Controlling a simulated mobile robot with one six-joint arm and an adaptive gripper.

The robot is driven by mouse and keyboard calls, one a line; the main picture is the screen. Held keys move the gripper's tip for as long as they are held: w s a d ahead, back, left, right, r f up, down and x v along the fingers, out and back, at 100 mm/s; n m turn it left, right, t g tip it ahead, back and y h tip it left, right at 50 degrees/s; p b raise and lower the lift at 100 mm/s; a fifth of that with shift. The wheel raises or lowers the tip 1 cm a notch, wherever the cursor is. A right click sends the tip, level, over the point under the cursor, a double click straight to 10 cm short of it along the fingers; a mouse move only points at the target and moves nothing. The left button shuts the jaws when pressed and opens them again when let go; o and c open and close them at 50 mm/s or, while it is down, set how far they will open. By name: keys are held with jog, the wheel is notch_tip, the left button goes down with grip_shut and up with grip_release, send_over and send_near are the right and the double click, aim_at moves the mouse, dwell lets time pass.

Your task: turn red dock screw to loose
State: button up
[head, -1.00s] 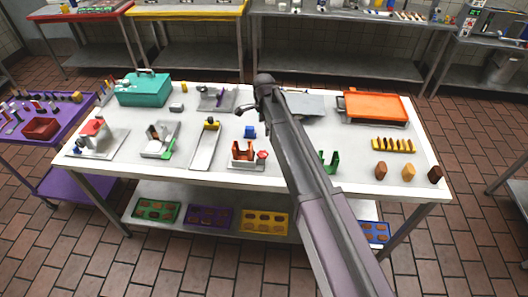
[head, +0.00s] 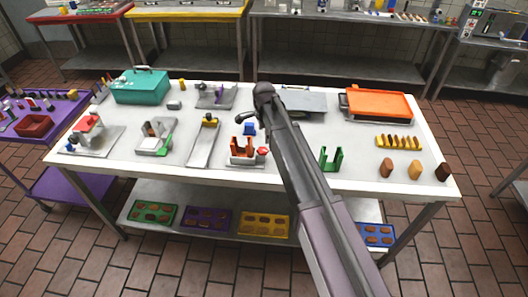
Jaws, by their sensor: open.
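The red dock (head: 242,145) is an orange-red upright holder on a light base plate, near the front middle of the white table. A small red screw knob (head: 263,151) sits at its right side, close to my arm in the picture. How far the screw is turned is too small to tell. My gripper (head: 243,118) shows as a small dark shape at the far end of my arm, above the table and beyond the dock in the picture. It is open and apart from the screw. Most of the gripper is hidden behind my arm's end.
A blue block (head: 249,128) stands just behind the dock. A green holder (head: 331,159) stands to its right, beyond my arm. A long grey fixture (head: 203,147) lies to its left. A teal box (head: 140,88) and an orange tray (head: 378,106) stand farther back.

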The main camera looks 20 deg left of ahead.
aim_at(264, 149)
jog(key=shift+f+b, duration=3.2)
jog(key=shift+f, duration=0.3)
jog(key=c, duration=1.1)
